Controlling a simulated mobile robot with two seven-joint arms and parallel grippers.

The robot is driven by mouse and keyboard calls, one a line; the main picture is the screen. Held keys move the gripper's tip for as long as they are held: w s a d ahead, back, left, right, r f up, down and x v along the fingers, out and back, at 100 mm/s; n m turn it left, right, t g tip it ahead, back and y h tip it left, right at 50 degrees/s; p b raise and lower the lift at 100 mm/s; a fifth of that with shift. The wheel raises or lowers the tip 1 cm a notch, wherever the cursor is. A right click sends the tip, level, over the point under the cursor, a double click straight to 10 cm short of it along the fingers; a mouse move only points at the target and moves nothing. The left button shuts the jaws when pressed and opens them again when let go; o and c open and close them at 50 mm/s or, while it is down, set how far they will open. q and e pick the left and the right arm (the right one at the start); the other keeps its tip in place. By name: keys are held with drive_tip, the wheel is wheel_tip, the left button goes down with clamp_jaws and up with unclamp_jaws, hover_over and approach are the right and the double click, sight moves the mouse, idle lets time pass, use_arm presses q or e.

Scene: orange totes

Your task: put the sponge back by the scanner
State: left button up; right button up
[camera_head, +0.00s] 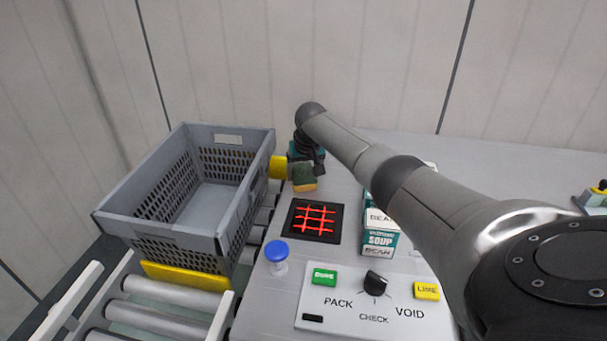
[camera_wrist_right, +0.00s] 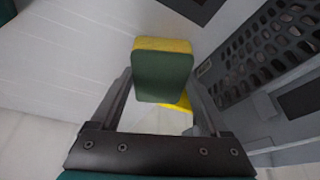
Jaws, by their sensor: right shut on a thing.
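The sponge (camera_head: 304,178) is a small block with a dark green layer and a yellow layer. My right gripper (camera_head: 306,163) is shut on the sponge, behind the scanner in the head view. In the right wrist view the sponge (camera_wrist_right: 163,75) sits between the two fingers, its green face toward the camera. The scanner (camera_head: 313,221) is a black square plate with glowing red crossed lines, set in the grey counter. The sponge is just beyond the scanner's far edge; its height above the counter is hard to tell. My left gripper is not in view.
An empty grey crate (camera_head: 260,190) stands on rollers (camera_head: 150,312) at left, a yellow part (camera_head: 278,167) beside it. A blue-topped knob (camera_head: 277,252) and control panel (camera_head: 366,300) are in front. Soup boxes (camera_head: 379,242) stand right of the scanner, partly behind my right arm.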

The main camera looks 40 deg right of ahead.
drive_tip(key=o, duration=1)
drive_tip(key=shift+o, duration=0.2)
drive_tip(key=shift+s+r, duration=0.15)
drive_tip(key=shift+r, duration=0.35)
drive_tip(key=p+v, duration=0.4)
drive_tip(key=v, duration=0.7)
drive_tip(key=shift+s, duration=0.1)
